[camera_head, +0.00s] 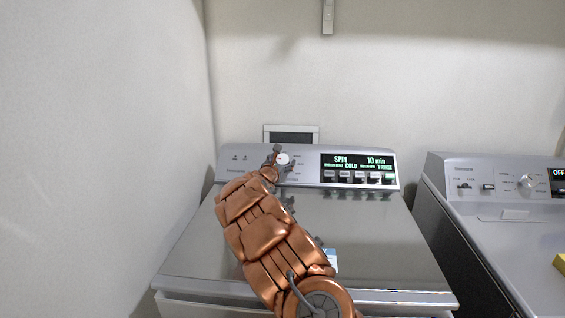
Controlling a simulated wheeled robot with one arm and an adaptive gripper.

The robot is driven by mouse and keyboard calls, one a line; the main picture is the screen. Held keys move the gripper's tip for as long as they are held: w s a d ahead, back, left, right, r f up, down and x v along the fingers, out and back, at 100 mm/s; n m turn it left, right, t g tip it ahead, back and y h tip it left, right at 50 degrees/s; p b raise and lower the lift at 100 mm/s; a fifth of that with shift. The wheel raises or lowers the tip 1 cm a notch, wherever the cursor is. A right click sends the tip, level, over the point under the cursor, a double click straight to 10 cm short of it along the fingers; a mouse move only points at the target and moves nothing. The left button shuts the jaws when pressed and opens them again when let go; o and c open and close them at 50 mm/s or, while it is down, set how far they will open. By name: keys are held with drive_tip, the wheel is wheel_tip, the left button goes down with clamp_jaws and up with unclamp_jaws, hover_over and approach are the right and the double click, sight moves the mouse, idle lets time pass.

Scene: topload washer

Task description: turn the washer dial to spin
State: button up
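The washer (372,237) is a grey top-load machine with its lid shut. Its dial (283,159) is a round white knob on the back control panel, left of the display. The lit display (358,163) reads "SPIN", "COLD" and "10 min". My copper-coloured arm reaches over the lid from the front. My gripper (277,158) is at the dial, with dark fingers beside and over its left side. The fingers are too small and partly hidden to tell whether they grip the dial or only touch it.
A second machine (500,215) with its own knob (526,183) stands on the right, with a narrow gap between. A yellow object (560,262) lies on it at the right edge. A white wall is close on the left. A wall box (291,134) sits behind the panel.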

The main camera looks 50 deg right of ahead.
drive_tip(key=shift+o, duration=0.9)
drive_tip(key=v, duration=1)
drive_tip(key=shift+a, duration=0.1)
drive_tip(key=shift+v, duration=0.9)
